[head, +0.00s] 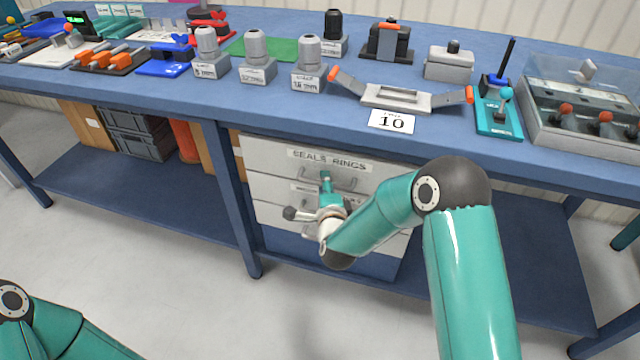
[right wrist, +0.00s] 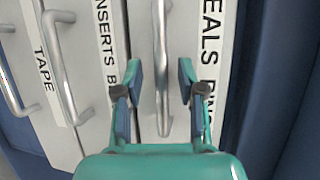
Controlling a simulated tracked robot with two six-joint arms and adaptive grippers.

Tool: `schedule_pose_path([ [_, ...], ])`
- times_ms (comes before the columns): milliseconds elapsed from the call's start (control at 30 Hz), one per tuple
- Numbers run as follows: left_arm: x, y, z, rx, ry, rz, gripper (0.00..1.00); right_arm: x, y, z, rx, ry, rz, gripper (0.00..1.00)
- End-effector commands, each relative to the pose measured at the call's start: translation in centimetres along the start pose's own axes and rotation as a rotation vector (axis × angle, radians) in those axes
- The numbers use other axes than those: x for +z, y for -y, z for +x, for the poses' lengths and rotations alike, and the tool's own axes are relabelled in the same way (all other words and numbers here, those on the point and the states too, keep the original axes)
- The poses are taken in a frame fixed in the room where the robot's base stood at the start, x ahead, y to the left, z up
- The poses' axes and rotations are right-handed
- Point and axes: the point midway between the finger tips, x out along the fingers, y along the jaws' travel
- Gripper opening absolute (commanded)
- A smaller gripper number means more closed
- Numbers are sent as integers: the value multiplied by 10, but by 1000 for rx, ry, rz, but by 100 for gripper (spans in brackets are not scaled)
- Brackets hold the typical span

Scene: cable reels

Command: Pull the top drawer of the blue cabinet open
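The cabinet under the workbench has pale grey drawer fronts and a blue lower part (head: 335,257). Its top drawer (head: 262,155) is labelled "SEALS RINGS" and looks closed. That drawer's bar handle (right wrist: 160,60) stands upright in the right wrist view. My right gripper (head: 325,183) is in front of the cabinet at the top drawer. In the right wrist view, its two fingers (right wrist: 160,85) are apart, one on each side of the handle. I cannot tell whether either finger touches it. My left gripper is out of view.
Lower drawers show handles and labels, "INSERTS" (right wrist: 104,40) and "TAPE" (right wrist: 45,75). The blue bench top (head: 150,85) overhangs the cabinet and carries several fixtures. A bench leg (head: 237,200) stands left of the cabinet. The grey floor (head: 180,280) in front is clear.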

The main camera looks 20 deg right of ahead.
Motion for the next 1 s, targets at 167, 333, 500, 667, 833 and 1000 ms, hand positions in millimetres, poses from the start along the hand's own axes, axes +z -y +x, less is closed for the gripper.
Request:
schedule_pose_path([
  [167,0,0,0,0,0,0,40,0,0,8,0,0,0,39],
  [333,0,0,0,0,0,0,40,0,0,9,0,0,-1,39],
  [500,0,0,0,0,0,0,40,0,0,9,0,1,-1,24],
  [667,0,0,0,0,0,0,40,0,0,9,0,1,-1,0],
  [833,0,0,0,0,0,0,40,1,-1,8,1,1,-1,0],
  [1000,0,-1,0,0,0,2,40,12,-3,6,2,6,-2,0],
])
